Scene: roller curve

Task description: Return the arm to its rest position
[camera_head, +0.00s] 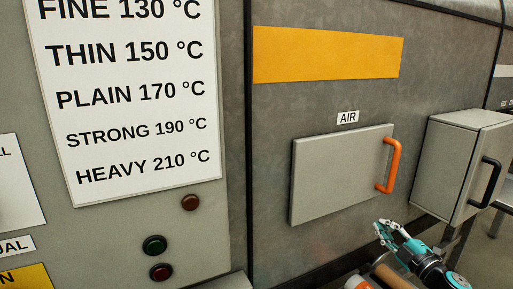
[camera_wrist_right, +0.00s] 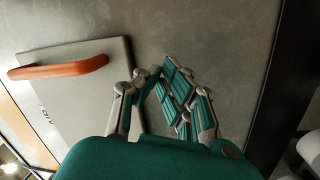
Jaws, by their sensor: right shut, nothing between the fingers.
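My right gripper (camera_head: 384,230), teal and grey, shows at the lower right of the head view, below and apart from the orange handle. In the wrist view my right gripper (camera_wrist_right: 160,78) has its fingers together with nothing between them. It points at the grey panel. My left gripper is not in view.
The flat AIR door (camera_head: 335,178) looks closed on the grey machine, with its orange handle (camera_head: 393,165) at the right edge. A grey box (camera_head: 455,165) with a black handle juts out at the right. A brown roller-like cylinder (camera_head: 392,277) lies near my gripper. A temperature sign (camera_head: 135,100) hangs left.

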